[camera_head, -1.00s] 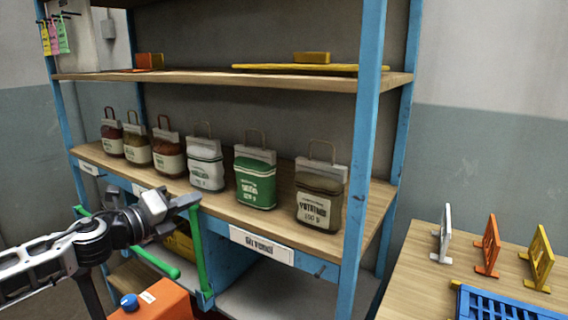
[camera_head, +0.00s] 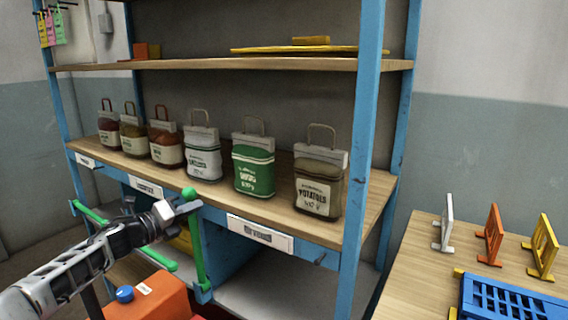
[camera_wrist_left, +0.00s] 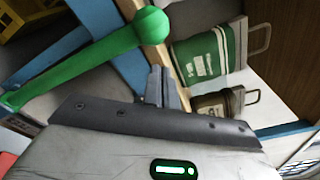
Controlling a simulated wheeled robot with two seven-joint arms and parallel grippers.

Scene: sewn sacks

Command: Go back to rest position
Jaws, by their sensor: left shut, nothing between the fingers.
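My left gripper (camera_head: 188,208) is shut and empty, in front of the shelf's front edge, close to a green bar with a round knob (camera_head: 189,194). In the left wrist view its fingers (camera_wrist_left: 158,78) are together, below the green knob (camera_wrist_left: 151,25). Several sacks stand upright in a row on the middle shelf, including a green one (camera_head: 254,172), a brown potato sack (camera_head: 318,190) and a white-and-green one (camera_head: 203,160). The gripper touches none of them. My right gripper is not in view.
The blue rack (camera_head: 366,130) has a front post at right and an upper board (camera_head: 190,66). An orange box with a blue knob (camera_head: 125,293) is low at left. A wooden table (camera_head: 420,268) at right holds a blue crate (camera_head: 500,304) and small white, orange and yellow stands.

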